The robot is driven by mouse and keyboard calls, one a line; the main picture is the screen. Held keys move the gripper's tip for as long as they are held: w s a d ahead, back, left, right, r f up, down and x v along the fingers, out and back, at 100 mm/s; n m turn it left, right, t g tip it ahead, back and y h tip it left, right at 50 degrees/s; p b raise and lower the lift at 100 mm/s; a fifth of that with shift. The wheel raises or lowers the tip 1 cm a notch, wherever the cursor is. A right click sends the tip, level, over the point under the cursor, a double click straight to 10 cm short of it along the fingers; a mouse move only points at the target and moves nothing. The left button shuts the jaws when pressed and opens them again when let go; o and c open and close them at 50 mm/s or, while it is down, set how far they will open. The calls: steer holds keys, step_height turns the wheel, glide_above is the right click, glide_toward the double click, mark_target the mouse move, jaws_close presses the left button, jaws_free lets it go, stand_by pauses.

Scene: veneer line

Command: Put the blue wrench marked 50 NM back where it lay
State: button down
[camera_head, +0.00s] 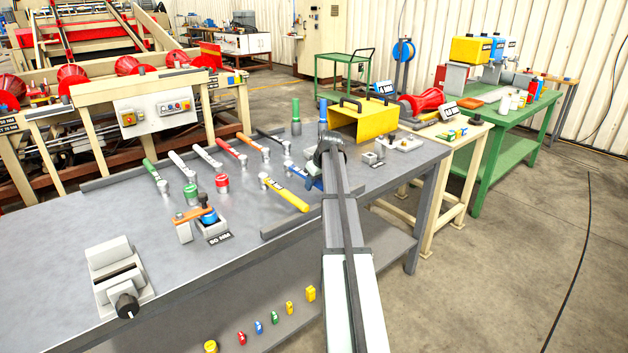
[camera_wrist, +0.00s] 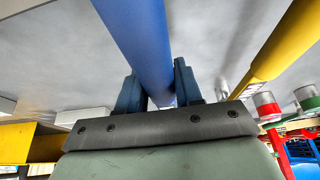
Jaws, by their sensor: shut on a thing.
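A blue wrench (camera_head: 298,171) is at the right end of a row of wrenches on the grey bench. My gripper (camera_head: 316,177) is at its handle, largely hidden behind my own arm. In the wrist view the blue handle (camera_wrist: 138,35) runs between the two fingers of my gripper (camera_wrist: 160,88), which are shut on it. I cannot read a marking on the handle, nor tell whether the wrench touches the bench.
A yellow wrench (camera_head: 286,195) lies close left of the blue one, and also shows in the wrist view (camera_wrist: 275,50). Green (camera_head: 153,169), white and red wrenches lie further left. A yellow box (camera_head: 363,121) stands behind my gripper; a vise (camera_head: 117,280) is front left.

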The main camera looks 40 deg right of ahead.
steer(key=shift+f, duration=0.55)
stand_by(0.7)
steer(key=c, duration=0.7)
jaws_free()
steer(key=shift+o, duration=0.2)
steer(key=shift+r, duration=0.15)
steer(key=shift+r, duration=3.85)
